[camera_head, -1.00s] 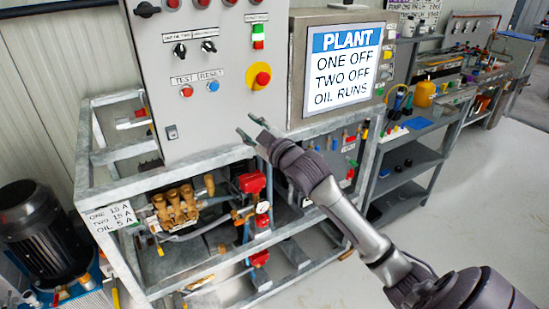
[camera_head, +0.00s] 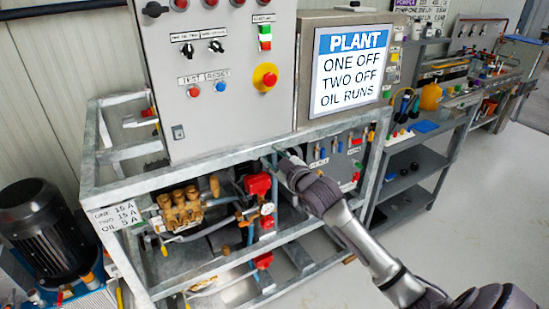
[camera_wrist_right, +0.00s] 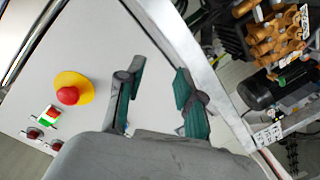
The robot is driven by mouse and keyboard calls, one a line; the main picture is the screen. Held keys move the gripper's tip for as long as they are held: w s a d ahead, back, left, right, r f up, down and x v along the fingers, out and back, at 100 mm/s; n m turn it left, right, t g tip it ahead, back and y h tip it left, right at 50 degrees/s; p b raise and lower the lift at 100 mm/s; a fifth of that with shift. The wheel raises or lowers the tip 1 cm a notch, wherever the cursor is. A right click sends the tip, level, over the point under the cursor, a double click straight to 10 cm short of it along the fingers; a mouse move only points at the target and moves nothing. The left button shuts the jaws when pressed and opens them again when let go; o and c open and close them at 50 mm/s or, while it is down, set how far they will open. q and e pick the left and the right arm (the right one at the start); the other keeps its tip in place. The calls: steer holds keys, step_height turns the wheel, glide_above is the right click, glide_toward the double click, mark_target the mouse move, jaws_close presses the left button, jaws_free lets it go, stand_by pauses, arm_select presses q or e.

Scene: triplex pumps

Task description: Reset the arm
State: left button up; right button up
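My right arm comes in from the lower right in the head view. Its gripper (camera_head: 283,156) is at the frame's top rail, below the grey control panel (camera_head: 225,120). In the right wrist view the gripper (camera_wrist_right: 157,95) has its two green-padded fingers spread apart with nothing between them. The panel face and a metal frame bar lie behind the fingers there. A red emergency stop button on a yellow base (camera_head: 265,78) is on the panel, above the gripper; it also shows in the right wrist view (camera_wrist_right: 70,90). My left gripper is not in view.
A sign screen (camera_head: 348,70) reading "PLANT ONE OFF TWO OFF OIL RUNS" stands right of the panel. Brass pump parts (camera_head: 180,207) and red valves (camera_head: 258,184) sit inside the metal frame (camera_head: 190,165). A dark motor (camera_head: 42,230) stands at left. The floor (camera_head: 470,215) at right is clear.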

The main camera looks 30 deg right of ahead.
steer(key=s+f+m+g, duration=0.1)
steer(key=s+f+g, duration=0.1)
steer(key=f, duration=1)
steer(key=s+f+m+g, duration=0.1)
steer(key=s+f+g, duration=0.1)
steer(key=f, duration=1.1)
steer(key=s+a+f+m+g, duration=0.1)
steer(key=s+f+g, duration=0.1)
steer(key=s+f, duration=0.45)
steer(key=s+a+f+g, duration=0.15)
steer(key=s+f, duration=0.25)
steer(key=f, duration=0.6)
steer(key=s+a+f+g, duration=0.2)
steer(key=s+a+f, duration=0.1)
steer(key=s+f, duration=0.55)
steer(key=s+a+f+g, duration=0.3)
steer(key=s+f, duration=0.4)
steer(key=s, duration=0.3)
steer(key=s+a+f+g, duration=0.1)
steer(key=s+a+f, duration=0.2)
steer(key=s, duration=0.7)
steer(key=s+a+f+g, duration=0.2)
steer(key=s+a+f, duration=0.1)
steer(key=s, duration=0.8)
steer(key=shift+s+a+f+m+y, duration=0.2)
steer(key=shift+s+f+m+y, duration=0.05)
steer(key=shift+f+m+y, duration=0.15)
